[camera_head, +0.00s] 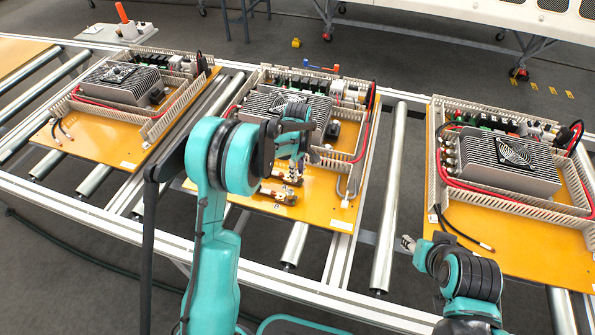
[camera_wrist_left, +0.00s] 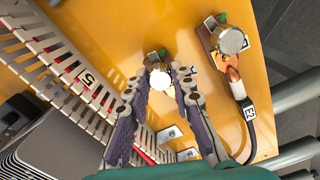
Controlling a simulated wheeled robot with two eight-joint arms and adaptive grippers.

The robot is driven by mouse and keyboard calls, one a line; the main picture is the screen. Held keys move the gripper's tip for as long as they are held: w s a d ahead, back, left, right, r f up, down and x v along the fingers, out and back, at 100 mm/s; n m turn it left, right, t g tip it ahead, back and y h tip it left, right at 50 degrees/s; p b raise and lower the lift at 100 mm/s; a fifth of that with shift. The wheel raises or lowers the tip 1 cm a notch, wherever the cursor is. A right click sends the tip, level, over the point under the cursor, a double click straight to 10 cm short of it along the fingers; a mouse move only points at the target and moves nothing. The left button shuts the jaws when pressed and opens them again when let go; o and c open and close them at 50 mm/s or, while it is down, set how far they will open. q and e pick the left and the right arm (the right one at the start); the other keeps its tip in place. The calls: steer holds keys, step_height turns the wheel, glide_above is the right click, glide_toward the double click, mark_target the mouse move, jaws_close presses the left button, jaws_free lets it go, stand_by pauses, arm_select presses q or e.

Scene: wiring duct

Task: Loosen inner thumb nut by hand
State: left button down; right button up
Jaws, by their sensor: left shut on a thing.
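The inner thumb nut (camera_wrist_left: 160,79) is a pale metal knob in the left wrist view, on a small terminal near the slotted duct. My left gripper (camera_wrist_left: 160,90) reaches down with its two fingers on either side of this nut and is shut on it. In the head view the left gripper (camera_head: 291,178) is over the front part of the middle board, and its fingers largely hide the nut. The outer thumb nut (camera_wrist_left: 231,41) sits on a second terminal, with a copper lug and black cable beside it. My right gripper (camera_head: 408,243) is at the lower right, too small to read.
The middle orange board (camera_head: 322,216) carries a finned heatsink unit and pale wiring duct (camera_wrist_left: 72,62). Similar boards stand at left (camera_head: 92,150) and right (camera_head: 548,242) on the roller conveyor (camera_head: 388,200). A black cable (camera_wrist_left: 247,112) runs beside the outer terminal.

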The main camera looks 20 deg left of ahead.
arm_select(q)
steer(key=shift+f+n, duration=0.1)
steer(key=shift+n, duration=1.6)
steer(key=c, duration=1.3)
jaws_free()
step_height(320, 180, up, 12)
